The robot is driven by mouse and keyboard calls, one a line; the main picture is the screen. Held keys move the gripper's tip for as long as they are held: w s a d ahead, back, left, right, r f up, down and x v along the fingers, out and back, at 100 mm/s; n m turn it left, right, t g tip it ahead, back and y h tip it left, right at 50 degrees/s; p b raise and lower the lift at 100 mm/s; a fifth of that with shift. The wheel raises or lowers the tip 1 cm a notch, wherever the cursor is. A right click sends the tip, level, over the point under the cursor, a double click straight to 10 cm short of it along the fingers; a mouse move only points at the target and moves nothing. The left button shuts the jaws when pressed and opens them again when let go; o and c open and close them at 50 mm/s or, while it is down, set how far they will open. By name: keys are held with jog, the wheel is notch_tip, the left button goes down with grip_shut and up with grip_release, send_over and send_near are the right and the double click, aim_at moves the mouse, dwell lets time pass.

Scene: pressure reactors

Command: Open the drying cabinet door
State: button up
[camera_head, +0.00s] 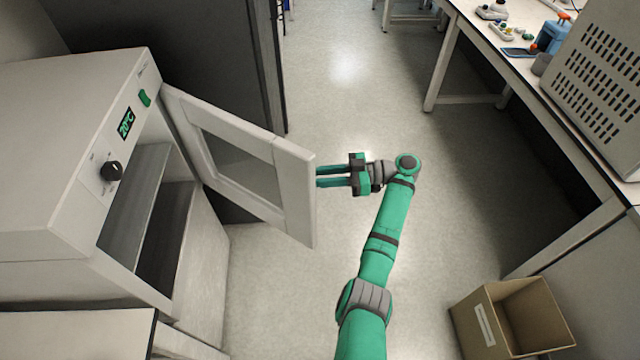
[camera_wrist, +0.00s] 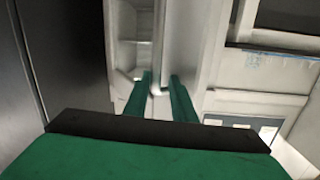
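The drying cabinet (camera_head: 70,190) stands at the left, with a green "20°C" display and a black knob on its front. Its white door (camera_head: 296,190) with a window is swung wide open, and the inside shows. My gripper (camera_head: 322,176) reaches in from the right at the door's free edge. Its two green fingers lie close together with a narrow gap. The fingertips are hidden behind the door edge in the head view. In the wrist view my gripper (camera_wrist: 161,78) has its fingers on either side of a pale upright part, seemingly the door handle (camera_wrist: 158,92).
A cardboard box (camera_head: 512,318) stands on the floor at the lower right. A workbench (camera_head: 585,120) with equipment runs along the right. A dark panel (camera_head: 190,50) stands behind the door. The floor between is clear.

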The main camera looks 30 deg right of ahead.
jog(key=s+a+r+n+y, duration=0.1)
jog(key=s+a+r, duration=0.1)
jog(key=s+r, duration=0.6)
jog(key=shift+s+a+r+t, duration=0.3)
jog(key=shift+s+a+r, duration=0.05)
jog(key=shift+s, duration=0.25)
jog(key=shift+c, duration=0.7)
